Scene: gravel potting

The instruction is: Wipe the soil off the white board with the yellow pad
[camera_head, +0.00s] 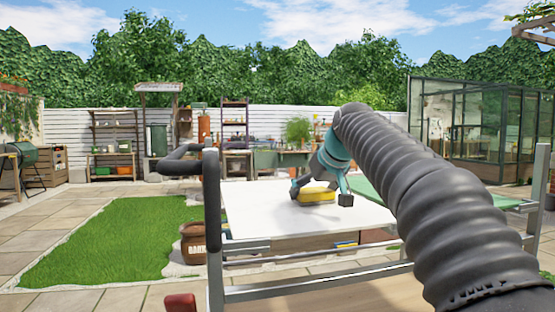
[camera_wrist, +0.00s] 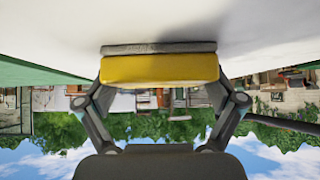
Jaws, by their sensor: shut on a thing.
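The white board (camera_head: 255,213) lies flat on a metal-framed table in the head view; its pale surface (camera_wrist: 45,35) fills the top of the wrist view. The yellow pad (camera_head: 317,195) is in my gripper (camera_head: 320,190) over the right middle of the board. In the wrist view the yellow pad (camera_wrist: 160,69) has a grey layer on the side facing the board. My gripper's fingers (camera_wrist: 160,98) hold it at both ends. The pad is at or very close to the board; I cannot tell whether it touches. I see no clear soil on the visible board.
A green surface (camera_head: 370,192) adjoins the board on the right. A metal rail (camera_head: 320,288) runs along the near side. A brown pot (camera_head: 193,243) stands left of the table. My arm covers the right of the head view.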

